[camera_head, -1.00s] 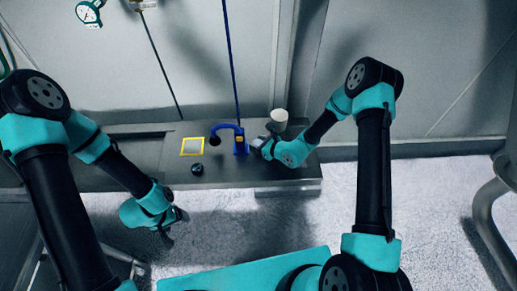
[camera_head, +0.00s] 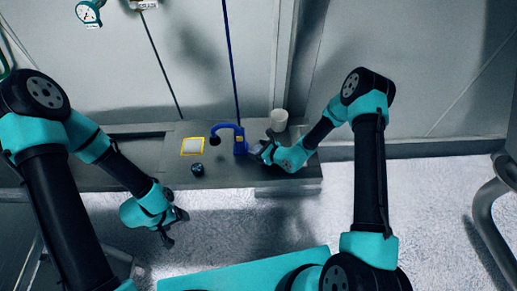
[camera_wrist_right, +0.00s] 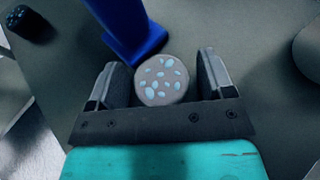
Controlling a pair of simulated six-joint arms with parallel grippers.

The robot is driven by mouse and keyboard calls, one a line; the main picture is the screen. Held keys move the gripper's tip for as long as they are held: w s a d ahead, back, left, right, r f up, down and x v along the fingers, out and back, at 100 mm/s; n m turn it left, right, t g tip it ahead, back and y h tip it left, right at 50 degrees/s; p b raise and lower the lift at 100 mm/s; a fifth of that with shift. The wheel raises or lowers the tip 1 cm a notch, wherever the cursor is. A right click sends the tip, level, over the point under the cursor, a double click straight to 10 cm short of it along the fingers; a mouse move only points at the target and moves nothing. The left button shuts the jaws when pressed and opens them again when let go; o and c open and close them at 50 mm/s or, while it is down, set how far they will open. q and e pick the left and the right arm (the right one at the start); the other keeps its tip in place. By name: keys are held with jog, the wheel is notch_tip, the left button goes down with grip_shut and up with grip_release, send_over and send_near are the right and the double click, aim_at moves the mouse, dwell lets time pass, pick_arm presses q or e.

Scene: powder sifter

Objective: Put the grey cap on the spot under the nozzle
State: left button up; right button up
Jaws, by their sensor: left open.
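A round grey cap with pale blue spots (camera_wrist_right: 163,80) sits between the two fingers of my right gripper (camera_wrist_right: 163,88) in the right wrist view. In the head view my right gripper (camera_head: 262,150) is just right of the blue stand (camera_head: 240,141), and the cap is hard to make out. The stand's curved blue nozzle (camera_head: 222,126) reaches left to a dark round end. A yellow-framed pale square (camera_head: 192,146) lies left of that end. My left gripper (camera_head: 172,225) is open and empty in front of the bench.
A dark round spotted piece (camera_head: 197,169) stands on the grey bench (camera_head: 222,178), in front of the yellow square. A white cylinder (camera_head: 279,119) stands behind my right gripper. The wall rises behind the bench.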

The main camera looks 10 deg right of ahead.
jog(key=shift+r, duration=0.1)
jog(key=shift+s+d+r, duration=0.1)
jog(key=shift+s+d, duration=0.05)
jog(key=v, duration=1.1)
jog(key=shift+s+d+r, duration=0.15)
jog(key=shift+s, duration=0.1)
